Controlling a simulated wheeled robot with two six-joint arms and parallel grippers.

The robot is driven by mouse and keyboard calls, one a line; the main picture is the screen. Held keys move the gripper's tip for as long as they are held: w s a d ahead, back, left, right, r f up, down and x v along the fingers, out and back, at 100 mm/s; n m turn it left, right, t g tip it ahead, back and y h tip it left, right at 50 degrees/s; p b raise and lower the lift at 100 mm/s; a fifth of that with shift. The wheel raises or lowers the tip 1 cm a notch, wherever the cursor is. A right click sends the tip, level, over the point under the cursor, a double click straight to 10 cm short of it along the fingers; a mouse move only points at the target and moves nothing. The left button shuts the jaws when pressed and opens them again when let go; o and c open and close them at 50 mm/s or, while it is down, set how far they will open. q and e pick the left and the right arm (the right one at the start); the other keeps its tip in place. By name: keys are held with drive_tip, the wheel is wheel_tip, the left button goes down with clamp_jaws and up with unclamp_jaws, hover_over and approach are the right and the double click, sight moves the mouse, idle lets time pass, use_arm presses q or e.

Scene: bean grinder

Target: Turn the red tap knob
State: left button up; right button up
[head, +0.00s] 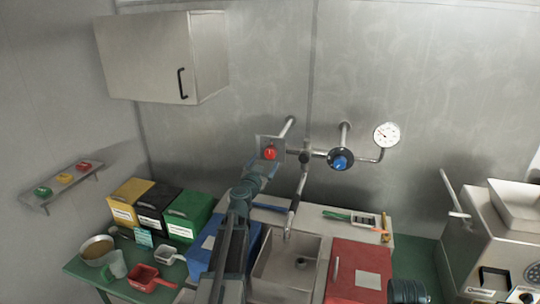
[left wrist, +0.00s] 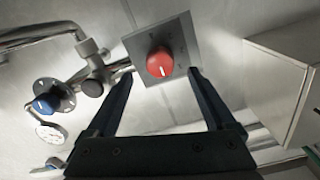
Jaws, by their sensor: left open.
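The red tap knob (head: 269,153) sits on a square metal plate (left wrist: 180,42) on the pipework at the back wall. In the left wrist view the knob (left wrist: 160,63) is round with a white pointer line. My left gripper (head: 261,167) reaches up to just below and in front of the knob. In the left wrist view its two open fingers (left wrist: 160,76) are spread wide, one tip on each side of the knob's lower part in the picture. I cannot tell if either finger touches it.
A blue valve knob (head: 340,160) and a pressure gauge (head: 386,135) are on the pipes to the right. A sink (head: 284,270) is below. A wall cabinet (head: 150,57) hangs upper left. Bins, including a green one (head: 189,213), stand lower left. A grinder machine (head: 490,235) is at right.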

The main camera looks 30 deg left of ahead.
sight(269, 155)
use_arm(q)
drive_tip(key=x, duration=0.7)
drive_tip(key=c, duration=1.4)
